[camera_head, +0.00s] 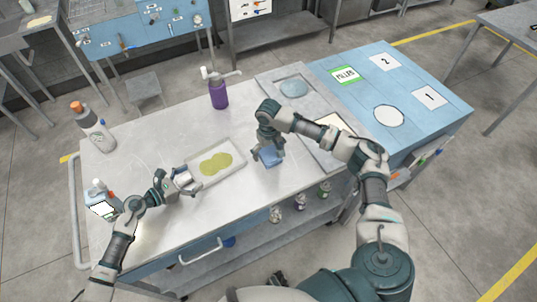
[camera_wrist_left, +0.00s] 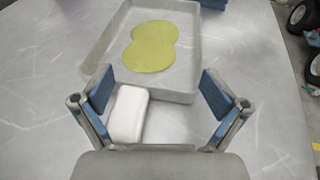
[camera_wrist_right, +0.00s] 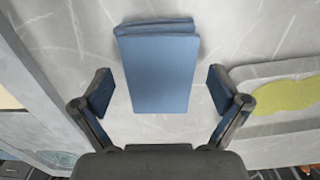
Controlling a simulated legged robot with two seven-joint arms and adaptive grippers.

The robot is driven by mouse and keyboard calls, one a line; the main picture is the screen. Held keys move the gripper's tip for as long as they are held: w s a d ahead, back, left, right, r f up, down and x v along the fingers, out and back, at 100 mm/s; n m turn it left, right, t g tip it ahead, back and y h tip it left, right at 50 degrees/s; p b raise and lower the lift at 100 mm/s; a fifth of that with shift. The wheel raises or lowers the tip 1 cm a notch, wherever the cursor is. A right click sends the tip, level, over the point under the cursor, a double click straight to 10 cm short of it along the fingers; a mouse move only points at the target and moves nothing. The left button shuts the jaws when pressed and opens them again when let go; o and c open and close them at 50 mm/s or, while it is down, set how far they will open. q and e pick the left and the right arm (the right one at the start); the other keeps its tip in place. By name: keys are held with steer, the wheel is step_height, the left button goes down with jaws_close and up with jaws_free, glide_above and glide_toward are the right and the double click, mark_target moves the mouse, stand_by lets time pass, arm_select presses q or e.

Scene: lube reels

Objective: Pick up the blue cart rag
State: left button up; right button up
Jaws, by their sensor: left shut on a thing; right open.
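The blue cart rag (camera_head: 271,157) lies folded on the grey cart top (camera_head: 170,130). In the right wrist view the rag (camera_wrist_right: 158,70) lies ahead of and between the spread fingers of my right gripper (camera_wrist_right: 160,92), with gaps on both sides. My right gripper (camera_head: 270,146) is open and directly above the rag in the head view.
The grey tray (camera_head: 237,176) holds a yellow-green patch (camera_head: 216,163). A blue panel (camera_head: 440,118) with numbered labels adjoins the right side.

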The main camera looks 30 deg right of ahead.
mark_target(269, 153)
steer(key=shift+f, duration=0.4)
steer(key=c, duration=1.2)
steer(key=shift+r, duration=0.15)
step_height(269, 153, up, 10)
steer(key=shift+f, duration=0.1)
